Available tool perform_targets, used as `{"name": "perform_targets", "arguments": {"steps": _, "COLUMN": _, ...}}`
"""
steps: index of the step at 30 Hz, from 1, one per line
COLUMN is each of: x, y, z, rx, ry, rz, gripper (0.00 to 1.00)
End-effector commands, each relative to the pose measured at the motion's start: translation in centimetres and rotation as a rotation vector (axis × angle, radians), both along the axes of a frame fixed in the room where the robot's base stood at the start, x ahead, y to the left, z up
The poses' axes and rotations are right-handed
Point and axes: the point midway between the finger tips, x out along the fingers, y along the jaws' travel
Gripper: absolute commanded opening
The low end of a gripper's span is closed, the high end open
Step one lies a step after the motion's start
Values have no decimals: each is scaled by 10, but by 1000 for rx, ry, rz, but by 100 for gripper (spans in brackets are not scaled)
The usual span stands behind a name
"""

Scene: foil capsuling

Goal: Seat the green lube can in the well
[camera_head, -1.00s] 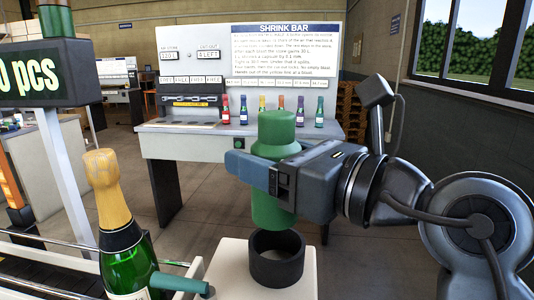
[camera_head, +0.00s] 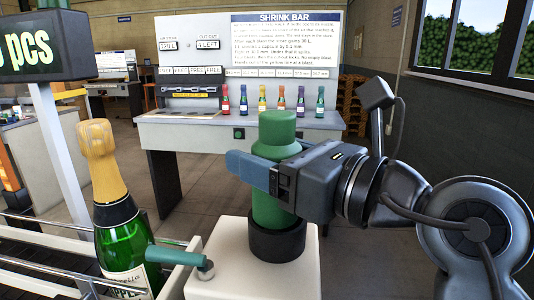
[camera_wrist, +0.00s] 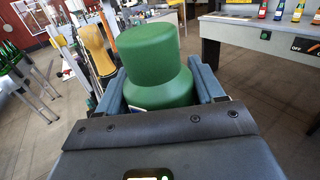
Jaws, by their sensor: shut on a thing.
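The green lube can (camera_head: 275,207) is upright in the head view, with its lower end inside the black ring-shaped well (camera_head: 277,243). The well stands on a white block (camera_head: 230,262). My gripper (camera_head: 262,172) is shut around the can's upper body, below its narrower shoulder and cap. In the wrist view the can (camera_wrist: 157,62) stands between the two blue fingers of my gripper (camera_wrist: 163,92). The can's bottom is hidden by the well wall, so I cannot tell whether it touches the floor of the well.
A champagne bottle (camera_head: 122,240) with a gold top stands left of the block. A green-handled lever (camera_head: 175,255) lies between them. Behind is a bench (camera_head: 190,128) with several small coloured bottles. Open floor lies between bench and block.

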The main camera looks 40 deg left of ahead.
Motion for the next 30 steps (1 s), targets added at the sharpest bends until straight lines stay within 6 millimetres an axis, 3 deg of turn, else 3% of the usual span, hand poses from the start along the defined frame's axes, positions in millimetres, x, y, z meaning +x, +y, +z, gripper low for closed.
{"name": "perform_targets", "arguments": {"steps": 4, "x": 0, "y": 0, "z": -13, "rx": -10, "ry": 6, "rz": 2, "gripper": 19}}
{"name": "perform_targets", "arguments": {"steps": 6, "x": 0, "y": 1, "z": -18, "rx": -12, "ry": 7, "rz": 2, "gripper": 4}}
{"name": "perform_targets", "arguments": {"steps": 8, "x": 0, "y": 1, "z": -22, "rx": -15, "ry": 9, "rz": 3, "gripper": 0}}
{"name": "perform_targets", "arguments": {"steps": 30, "x": -2, "y": 4, "z": -52, "rx": -22, "ry": 14, "rz": 7, "gripper": 0}}
